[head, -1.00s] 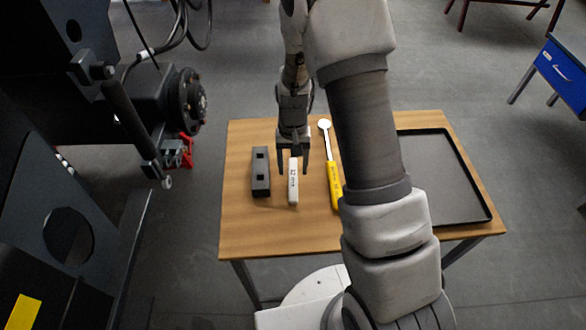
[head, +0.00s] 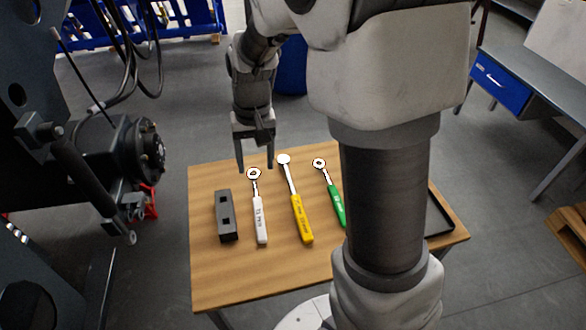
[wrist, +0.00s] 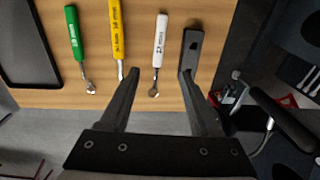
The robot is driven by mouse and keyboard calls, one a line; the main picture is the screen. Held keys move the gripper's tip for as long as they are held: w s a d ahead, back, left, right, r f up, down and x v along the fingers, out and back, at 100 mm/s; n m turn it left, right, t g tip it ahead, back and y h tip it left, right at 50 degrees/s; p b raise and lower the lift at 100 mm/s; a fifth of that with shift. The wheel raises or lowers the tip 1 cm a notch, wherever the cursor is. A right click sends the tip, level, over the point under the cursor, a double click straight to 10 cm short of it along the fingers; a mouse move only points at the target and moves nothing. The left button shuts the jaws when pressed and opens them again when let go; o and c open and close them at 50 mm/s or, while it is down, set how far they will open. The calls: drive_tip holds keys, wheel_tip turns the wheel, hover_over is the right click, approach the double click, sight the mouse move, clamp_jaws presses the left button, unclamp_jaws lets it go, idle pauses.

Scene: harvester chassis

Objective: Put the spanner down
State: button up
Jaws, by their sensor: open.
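Three spanners lie apart on the wooden table (head: 270,280). The white-handled spanner (head: 260,220) lies beside the black block, and the yellow-handled spanner (head: 300,220) lies to its right. The green-handled spanner (head: 336,205) is further right, close to my arm in the picture. My gripper (head: 255,168) is open and empty, raised above the table's far edge near the ring end of the white spanner. In the wrist view the open fingers (wrist: 160,72) show nothing between them but the white spanner (wrist: 159,45) below.
A black slotted block (head: 227,215) lies left of the white spanner. A dark tray (head: 438,215) at the table's right is mostly hidden by my arm. The dark harvester chassis (head: 130,150) stands at the left. Bare table lies in front of the tools.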

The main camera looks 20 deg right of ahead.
drive_tip(key=s+d+r+n+t, duration=0.1)
drive_tip(key=s+r+t, duration=0.4)
drive_tip(key=s+r, duration=0.8)
drive_tip(key=s+d, duration=0.1)
drive_tip(key=s, duration=0.4)
drive_tip(key=shift+d+r+n, duration=0.2)
drive_tip(key=shift+r+n, duration=0.2)
drive_tip(key=shift+w, duration=0.1)
idle(0.8)
